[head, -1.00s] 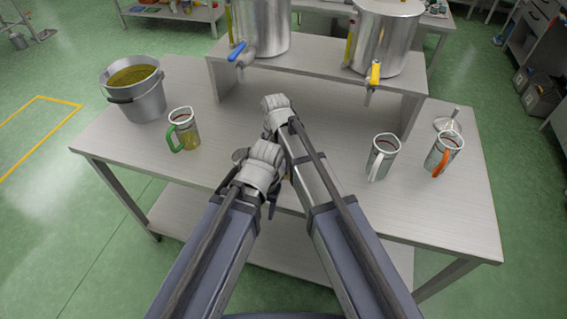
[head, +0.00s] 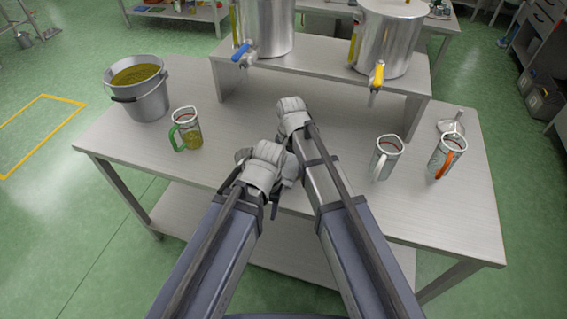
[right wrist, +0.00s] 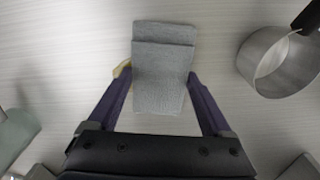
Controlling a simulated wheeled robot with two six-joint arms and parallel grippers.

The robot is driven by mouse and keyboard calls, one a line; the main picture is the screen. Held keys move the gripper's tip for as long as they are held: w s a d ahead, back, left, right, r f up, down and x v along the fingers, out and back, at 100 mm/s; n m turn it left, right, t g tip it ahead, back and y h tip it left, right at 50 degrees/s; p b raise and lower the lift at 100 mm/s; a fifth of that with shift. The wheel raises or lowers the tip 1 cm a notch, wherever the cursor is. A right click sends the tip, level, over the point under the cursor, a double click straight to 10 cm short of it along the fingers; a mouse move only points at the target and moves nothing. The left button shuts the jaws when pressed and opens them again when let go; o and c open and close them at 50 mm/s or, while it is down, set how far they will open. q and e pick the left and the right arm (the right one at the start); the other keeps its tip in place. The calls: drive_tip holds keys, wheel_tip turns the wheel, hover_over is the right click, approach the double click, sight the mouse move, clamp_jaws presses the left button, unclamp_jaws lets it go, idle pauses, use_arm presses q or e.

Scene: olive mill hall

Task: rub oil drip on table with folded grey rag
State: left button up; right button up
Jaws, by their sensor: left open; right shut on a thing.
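The folded grey rag (right wrist: 163,78) lies flat between the two purple fingers of my right gripper (right wrist: 162,82), which is shut on it at or just above the pale table. A small yellowish patch, seemingly the oil drip (right wrist: 122,70), shows at the rag's left edge in the right wrist view; the rest is hidden under the rag. In the head view my right gripper (head: 293,118) is over the middle of the table (head: 330,150) and hides the rag. My left gripper (head: 268,165) is open, lower and close to the right arm; its fingertips are mostly hidden.
A round metal vessel with a dark handle (right wrist: 278,64) stands right of the rag in the right wrist view. Tanks stand on a raised shelf (head: 320,75) behind.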

drive_tip(key=shift+s+d+f, duration=0.1)
drive_tip(key=shift+s+d, duration=0.2)
drive_tip(key=shift+d, duration=0.55)
drive_tip(key=shift+s+d, duration=0.3)
drive_tip(key=shift+d, duration=0.55)
drive_tip(key=shift+d, duration=0.1)
drive_tip(key=shift+s+d, duration=0.25)
drive_tip(key=shift+d, duration=0.6)
drive_tip(key=shift+s+d, duration=0.2)
drive_tip(key=shift+d, duration=0.65)
drive_tip(key=shift+a, duration=0.1)
wheel_tip(320, 180, up, 6)
drive_tip(key=p, duration=0.6)
drive_tip(key=shift+r, duration=0.2)
